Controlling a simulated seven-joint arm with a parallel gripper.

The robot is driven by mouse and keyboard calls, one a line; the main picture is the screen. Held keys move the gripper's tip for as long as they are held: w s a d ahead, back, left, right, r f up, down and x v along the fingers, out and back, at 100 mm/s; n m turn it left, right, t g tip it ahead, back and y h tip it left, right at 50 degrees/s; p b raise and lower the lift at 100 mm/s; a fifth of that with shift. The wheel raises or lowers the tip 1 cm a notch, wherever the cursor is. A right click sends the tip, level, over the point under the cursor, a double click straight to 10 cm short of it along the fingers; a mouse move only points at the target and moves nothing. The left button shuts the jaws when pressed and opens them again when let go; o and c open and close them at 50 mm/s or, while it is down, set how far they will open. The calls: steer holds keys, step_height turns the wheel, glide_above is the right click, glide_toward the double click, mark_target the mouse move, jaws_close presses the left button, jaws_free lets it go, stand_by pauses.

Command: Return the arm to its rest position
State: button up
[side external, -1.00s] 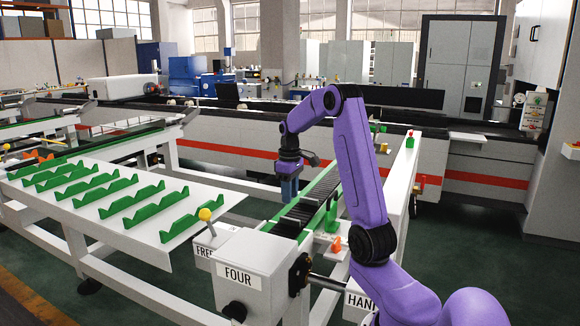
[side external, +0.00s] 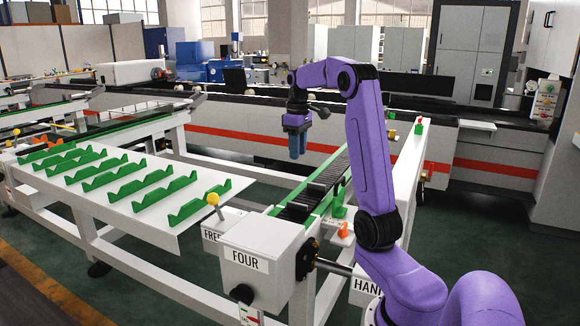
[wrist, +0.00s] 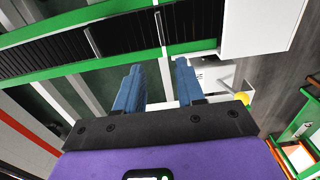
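My purple arm reaches up from the lower right in the side view. My gripper (side external: 297,143) hangs down with its blue fingers above and to the left of the conveyor (side external: 325,180), clear of it. In the wrist view the two blue fingers (wrist: 156,85) stand apart with nothing between them. The conveyor's black rollers and green rails (wrist: 130,35) pass beyond the fingertips.
A white rack (side external: 150,222) with several green V-shaped holders stands at the left. A box marked FOUR (side external: 262,258) and a yellow-knobbed lever (side external: 213,199) are at the conveyor's near end. A long grey machine with a red stripe (side external: 240,135) runs behind.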

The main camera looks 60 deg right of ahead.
steer(key=s+a+f+n, duration=0.1)
steer(key=a+f+n, duration=0.15)
steer(key=a, duration=1.05)
steer(key=a+f+n, duration=0.1)
steer(key=a+n, duration=0.2)
steer(key=a, duration=1.1)
steer(key=s+a+f+n, duration=0.3)
steer(key=s+a, duration=0.2)
steer(key=s, duration=0.6)
steer(key=s+a+f+n, duration=0.3)
steer(key=s+a+n, duration=0.1)
steer(key=s, duration=0.6)
steer(key=shift+s+a+f, duration=0.2)
steer(key=shift+s+a, duration=0.15)
steer(key=shift+a, duration=0.55)
